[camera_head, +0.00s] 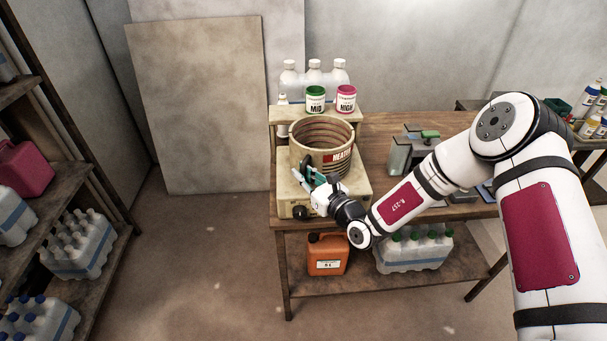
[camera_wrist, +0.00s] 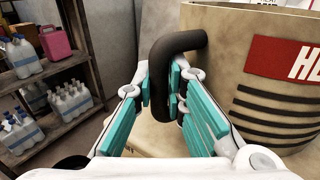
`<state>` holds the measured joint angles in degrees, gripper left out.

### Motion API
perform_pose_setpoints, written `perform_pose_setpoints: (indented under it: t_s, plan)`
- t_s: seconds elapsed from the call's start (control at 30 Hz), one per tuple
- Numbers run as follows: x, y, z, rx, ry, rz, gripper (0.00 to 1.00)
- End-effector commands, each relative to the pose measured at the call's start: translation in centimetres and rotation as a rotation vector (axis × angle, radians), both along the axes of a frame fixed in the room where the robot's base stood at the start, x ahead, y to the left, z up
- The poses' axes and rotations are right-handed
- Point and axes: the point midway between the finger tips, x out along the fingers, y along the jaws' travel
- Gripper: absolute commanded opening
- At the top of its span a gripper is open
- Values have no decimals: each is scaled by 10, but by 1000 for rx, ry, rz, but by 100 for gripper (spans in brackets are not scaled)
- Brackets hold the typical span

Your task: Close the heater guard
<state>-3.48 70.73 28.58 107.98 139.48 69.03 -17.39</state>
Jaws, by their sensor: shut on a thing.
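The heater guard (camera_head: 338,163) is a round tan metal ring with dark slots and a red label. It stands on the tan heater base (camera_head: 350,187) on the wooden table. The guard's wall also fills the right of the wrist view (camera_wrist: 225,95). A black curved handle (camera_wrist: 160,75) sticks out from the guard. My gripper (camera_head: 308,175) is at the guard's left front side. In the wrist view its teal-padded fingers (camera_wrist: 160,95) are shut on the handle. The handle's lower end is partly hidden between the fingers.
Green MID (camera_head: 315,99) and red HIGH (camera_head: 346,99) cans stand on a small shelf behind the guard. A grey device (camera_head: 405,152) stands to the right on the table. An orange jug (camera_head: 327,255) and bottles (camera_head: 413,250) sit on the lower shelf. Floor is free left of the table.

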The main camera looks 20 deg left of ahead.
Motion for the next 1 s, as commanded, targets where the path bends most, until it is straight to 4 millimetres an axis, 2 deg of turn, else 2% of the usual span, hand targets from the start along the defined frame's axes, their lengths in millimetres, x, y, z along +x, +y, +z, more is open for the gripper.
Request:
perform_pose_setpoints:
  t_s: [0.03, 0.17, 0.2, 0.3, 0.77, 0.87, 1.0]
  plan:
    - [-1, 4, 5, 8, -10, 5, 0]
    - [0, 4, 6, 8, -11, 6, 0]
    - [0, 4, 6, 9, -12, 6, 14]
    - [0, 4, 6, 9, -12, 5, 33]
    - [0, -4, 4, 6, -9, -2, 33]
    - [-7, -14, 4, 5, -8, -1, 33]
    - [-22, -37, 3, 4, -6, -1, 33]
